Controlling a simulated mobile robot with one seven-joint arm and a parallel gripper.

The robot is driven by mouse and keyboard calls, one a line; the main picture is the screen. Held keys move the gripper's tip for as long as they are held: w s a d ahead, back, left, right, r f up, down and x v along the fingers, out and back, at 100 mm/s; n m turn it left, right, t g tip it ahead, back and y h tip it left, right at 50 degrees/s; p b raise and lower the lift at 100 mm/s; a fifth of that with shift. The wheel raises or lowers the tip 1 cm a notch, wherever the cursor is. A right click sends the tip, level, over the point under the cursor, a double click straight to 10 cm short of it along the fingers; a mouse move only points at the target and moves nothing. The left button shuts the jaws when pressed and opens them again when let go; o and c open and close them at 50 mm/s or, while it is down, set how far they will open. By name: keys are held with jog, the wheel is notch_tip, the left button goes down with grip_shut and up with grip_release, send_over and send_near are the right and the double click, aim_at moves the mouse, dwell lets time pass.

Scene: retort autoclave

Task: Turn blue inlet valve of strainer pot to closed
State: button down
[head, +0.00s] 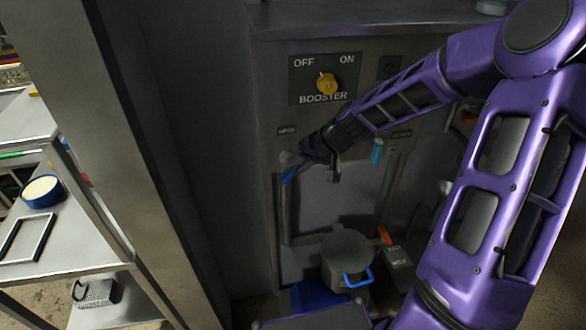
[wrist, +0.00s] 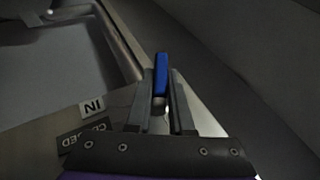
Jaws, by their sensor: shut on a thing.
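My gripper (head: 302,160) is at the left of the grey panel, below the BOOSTER switch. It is shut on a blue lever (head: 290,174). In the wrist view the lever (wrist: 161,74) stands up between the two fingers (wrist: 162,98) of my gripper. An IN label (wrist: 92,107) and a partly hidden CLOSED label (wrist: 85,138) lie on the surface to the left of the fingers. The lever's pivot is hidden by my gripper. A grey round pot (head: 346,250) with a blue handle (head: 357,277) stands lower down.
The yellow BOOSTER knob (head: 327,84) is above my gripper. A light-blue handle (head: 377,151) is to its right. An orange handle (head: 385,235) is beside the pot. A metal shelf post (head: 135,150) and shelves stand on the left.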

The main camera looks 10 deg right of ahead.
jog(key=y, duration=0.1)
jog(key=m+y+b, duration=0.1)
jog(key=y, duration=0.1)
jog(key=y+b, duration=0.1)
jog(key=y, duration=0.1)
jog(key=shift+w+d+f+t, duration=0.1)
jog(key=shift+d+f+t, duration=0.15)
jog(key=shift+t, duration=0.15)
jog(key=y+b, duration=0.1)
jog(key=y, duration=0.1)
jog(key=m+y, duration=0.1)
jog(key=y, duration=0.1)
jog(key=shift+f+m+t+b, duration=0.1)
jog(key=shift+m+t+b, duration=0.2)
jog(key=shift+t+b, duration=0.1)
jog(key=shift+m+t+y+b, duration=0.3)
jog(key=shift+t+y+b, duration=0.15)
jog(key=shift+y, duration=0.45)
jog(key=c, duration=0.8)
grip_release()
jog(key=shift+a, duration=0.1)
jog(key=v, duration=1.7)
jog(key=shift+d, duration=0.3)
